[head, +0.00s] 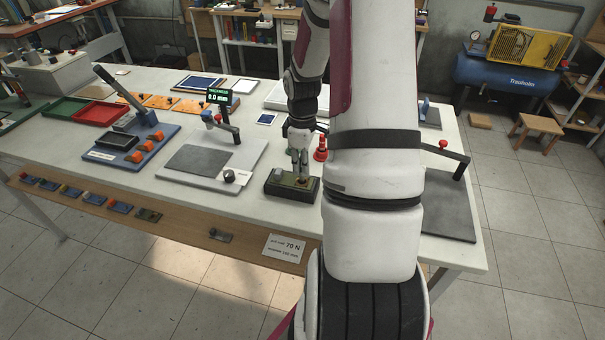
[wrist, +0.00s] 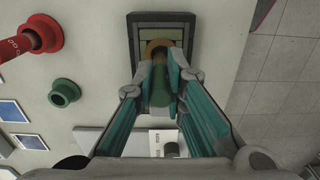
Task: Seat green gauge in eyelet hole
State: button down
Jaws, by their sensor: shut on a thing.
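My gripper (wrist: 172,82) is shut on the green gauge (wrist: 160,96), an upright-looking green cylinder with a darker end. It also shows in the head view (head: 300,176). The gauge points at a tan ring, the eyelet (wrist: 151,46), on a dark fixture block with olive strips (wrist: 134,40). The gauge's far end overlaps the ring; I cannot tell whether it is inside the hole or just above it. In the head view the fixture (head: 279,184) sits at the table's front edge under my gripper, and the gauge is mostly hidden by the fingers.
A red gauge (wrist: 24,41) stands in a red holder to the left in the wrist view, near an empty-looking green holder (wrist: 62,93). A thickness stand with a grey plate (head: 196,160) is left of the fixture. A blue fixture (head: 130,150) stands farther left.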

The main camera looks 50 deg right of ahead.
aim_at(302, 181)
jog(key=shift+f, duration=1.75)
jog(key=shift+s+a+f, duration=0.1)
jog(key=shift+f, duration=0.2)
jog(key=c, duration=1.6)
grip_release()
jog(key=shift+f, duration=0.2)
jog(key=shift+c, duration=0.2)
jog(key=shift+r, duration=0.15)
